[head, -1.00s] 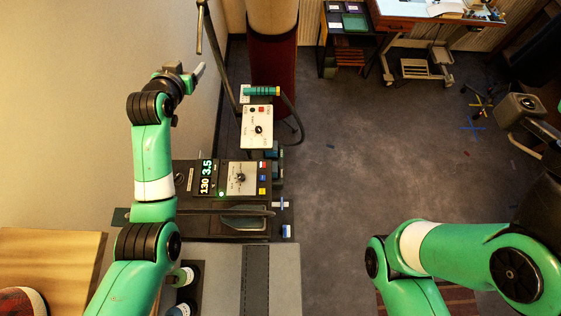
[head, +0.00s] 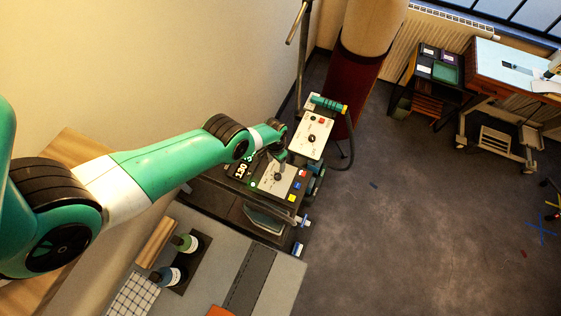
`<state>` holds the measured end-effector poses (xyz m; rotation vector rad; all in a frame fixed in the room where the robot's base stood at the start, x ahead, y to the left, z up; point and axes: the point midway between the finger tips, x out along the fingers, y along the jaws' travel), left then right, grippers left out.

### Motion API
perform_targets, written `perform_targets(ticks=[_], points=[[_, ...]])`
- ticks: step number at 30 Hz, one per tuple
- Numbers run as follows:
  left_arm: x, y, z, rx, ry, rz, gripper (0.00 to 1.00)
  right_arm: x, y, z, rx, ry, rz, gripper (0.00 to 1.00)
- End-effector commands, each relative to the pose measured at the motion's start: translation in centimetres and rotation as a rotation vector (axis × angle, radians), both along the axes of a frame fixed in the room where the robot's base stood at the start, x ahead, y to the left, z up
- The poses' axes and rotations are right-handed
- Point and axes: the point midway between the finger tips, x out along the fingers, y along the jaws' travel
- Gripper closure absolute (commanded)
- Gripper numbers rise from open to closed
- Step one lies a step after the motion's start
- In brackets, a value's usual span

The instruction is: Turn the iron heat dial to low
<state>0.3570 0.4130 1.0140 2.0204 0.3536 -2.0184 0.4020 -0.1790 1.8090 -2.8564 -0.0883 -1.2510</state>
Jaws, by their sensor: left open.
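A dark control unit has a light panel (head: 275,181) with a round dial (head: 280,176) and a lit display (head: 243,169), whose characters I cannot read surely. A second white panel (head: 310,134) behind it carries another dark dial (head: 311,138) and red buttons. The labels are too small to tell which is the iron heat dial. My left gripper (head: 281,158) is open just above the front unit's dial, partly covering the panel's far edge; I cannot tell whether it touches the dial. My right gripper is out of view.
A teal-handled tool (head: 328,104) with a cable lies at the second panel. Two bottles (head: 184,243) (head: 171,276) stand on a dark tray on the grey table (head: 214,267). A tall padded column (head: 358,75) stands behind. The floor (head: 410,220) to the right is open.

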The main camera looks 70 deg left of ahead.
Motion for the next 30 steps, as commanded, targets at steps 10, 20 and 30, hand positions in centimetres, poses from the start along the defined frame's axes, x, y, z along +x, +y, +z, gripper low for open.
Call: perform_targets(ticks=[10,20,30], points=[[0.0,-0.1,-4.5,0.0,0.001,-0.002,0.31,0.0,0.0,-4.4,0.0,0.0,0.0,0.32],[0.1,-0.2,-10.9,0.001,-0.002,-0.002,0.31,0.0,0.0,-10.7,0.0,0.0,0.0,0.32],[0.1,-0.2,-11.5,0.001,-0.002,-0.002,0.31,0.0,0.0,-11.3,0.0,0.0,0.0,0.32]])
